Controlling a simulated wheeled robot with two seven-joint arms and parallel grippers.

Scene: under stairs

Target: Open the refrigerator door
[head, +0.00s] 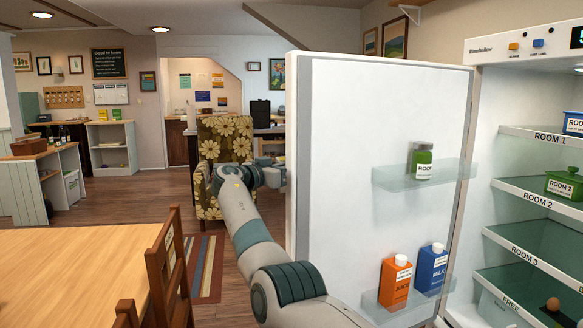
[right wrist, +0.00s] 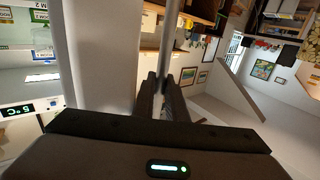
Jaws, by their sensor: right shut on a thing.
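The refrigerator door (head: 385,130) stands wide open in the head view, with its white inner face and clear door shelves towards me. The refrigerator (head: 510,100) is at the right, its lit inside and shelves exposed. My right arm reaches past the door's free edge, and its hand is partly hidden behind that edge. In the right wrist view my right gripper (right wrist: 166,85) is shut on the door handle (right wrist: 172,40), a grey bar beside the pale door (right wrist: 100,50). The handle is hidden in the head view. My left gripper is not in view.
A green jar (head: 421,163), an orange juice carton (head: 395,283) and a blue milk carton (head: 431,268) stand on the door shelves. A wooden table (head: 80,265) and chair (head: 167,265) are at the left. A flowered armchair (head: 222,140) stands behind my arm.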

